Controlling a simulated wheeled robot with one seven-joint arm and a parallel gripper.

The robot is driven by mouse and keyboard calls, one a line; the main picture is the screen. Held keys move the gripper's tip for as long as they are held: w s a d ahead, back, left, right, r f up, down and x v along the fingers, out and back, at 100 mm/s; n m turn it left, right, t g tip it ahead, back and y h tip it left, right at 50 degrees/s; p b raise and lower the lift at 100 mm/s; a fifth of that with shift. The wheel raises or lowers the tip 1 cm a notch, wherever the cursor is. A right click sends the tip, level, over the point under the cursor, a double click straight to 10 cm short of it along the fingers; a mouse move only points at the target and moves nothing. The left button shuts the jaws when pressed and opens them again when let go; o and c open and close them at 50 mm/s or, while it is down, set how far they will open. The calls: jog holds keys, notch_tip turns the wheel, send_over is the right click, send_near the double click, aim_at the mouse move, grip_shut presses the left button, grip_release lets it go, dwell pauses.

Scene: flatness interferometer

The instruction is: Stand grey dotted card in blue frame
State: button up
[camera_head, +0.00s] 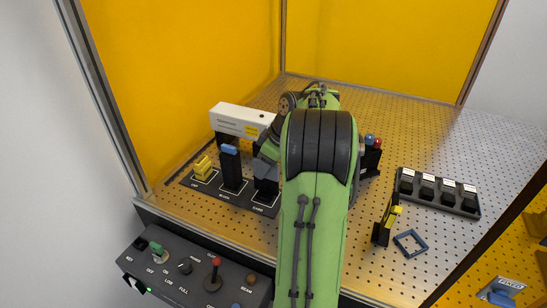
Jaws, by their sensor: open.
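A dark blue square frame (410,243) lies on the perforated metal table at the right front. My gripper (266,166) shows only in part, left of my green arm, over the dark block at the right end of a labelled black base. It is open; its fingertips are hard to make out against the dark block. I cannot make out the grey dotted card; my arm hides part of the scene.
The black base (213,195) also bears a yellow piece (203,168) and a blue-topped post (230,165). A white instrument (242,121) stands behind. A black-and-yellow holder (386,221) stands beside the frame. A black rack (437,192) is behind it. A control box (190,270) is front left.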

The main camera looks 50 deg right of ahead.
jog(key=shift+x, duration=1)
jog(key=shift+r, duration=0.1)
grip_shut()
jog(key=shift+r+p, duration=2.9)
jog(key=shift+r, duration=0.25)
